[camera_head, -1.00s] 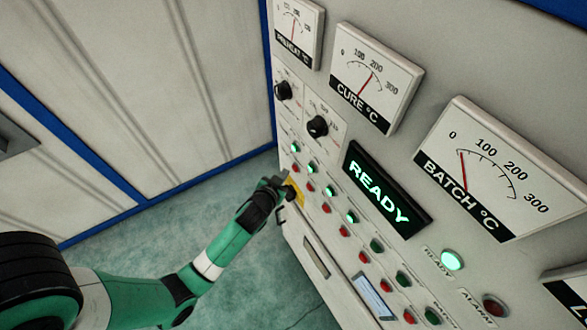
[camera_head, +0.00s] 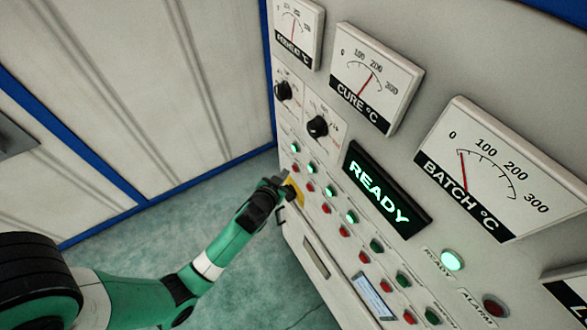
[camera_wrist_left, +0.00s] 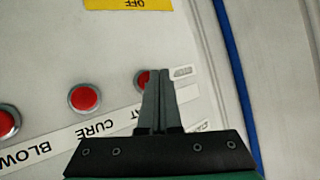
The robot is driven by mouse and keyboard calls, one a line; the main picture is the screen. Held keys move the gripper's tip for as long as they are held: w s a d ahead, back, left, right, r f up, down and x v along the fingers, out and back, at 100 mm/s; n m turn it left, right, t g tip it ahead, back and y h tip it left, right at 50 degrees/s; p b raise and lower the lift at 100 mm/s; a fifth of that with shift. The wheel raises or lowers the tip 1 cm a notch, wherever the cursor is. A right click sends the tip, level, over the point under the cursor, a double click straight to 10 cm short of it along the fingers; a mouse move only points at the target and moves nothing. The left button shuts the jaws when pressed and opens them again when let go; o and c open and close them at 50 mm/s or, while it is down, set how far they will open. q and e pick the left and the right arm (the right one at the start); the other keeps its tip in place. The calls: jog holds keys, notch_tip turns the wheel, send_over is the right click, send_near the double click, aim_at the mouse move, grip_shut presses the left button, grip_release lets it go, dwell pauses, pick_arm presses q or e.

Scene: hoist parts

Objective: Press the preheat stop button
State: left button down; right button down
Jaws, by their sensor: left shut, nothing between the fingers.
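The preheat stop button (camera_wrist_left: 143,77) is a round red button in the left wrist view, partly hidden behind my fingertips, beside a white label ending in "AT". My left gripper (camera_wrist_left: 157,74) is shut and empty, with its tips over the right part of this button. I cannot tell whether they touch it. In the head view, my left gripper (camera_head: 278,184) is at the left end of the panel's button rows, close to the panel (camera_head: 318,258). My right gripper is not in view.
The red cure button (camera_wrist_left: 84,98) is just left of my fingers. A yellow plate (camera_wrist_left: 115,4) marked OFF is near them. Dials and a lit READY display (camera_head: 379,190) are above the buttons. A blue-edged wall (camera_head: 150,90) stands left; open floor (camera_head: 235,280) lies below my arm.

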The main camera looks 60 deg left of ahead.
pick_arm(q)
jog(key=shift+w, duration=0.1)
dwell(0.5)
jog(key=shift+w, duration=0.35)
jog(key=shift+w+b, duration=0.4)
jog(key=shift+w, duration=0.05)
dwell(0.5)
jog(key=shift+s, duration=0.1)
jog(key=shift+s+p, duration=0.45)
jog(key=shift+s, duration=0.3)
jog(key=shift+s, duration=0.1)
jog(key=s+p, duration=0.2)
jog(key=s, duration=0.3)
jog(key=shift+d, duration=0.1)
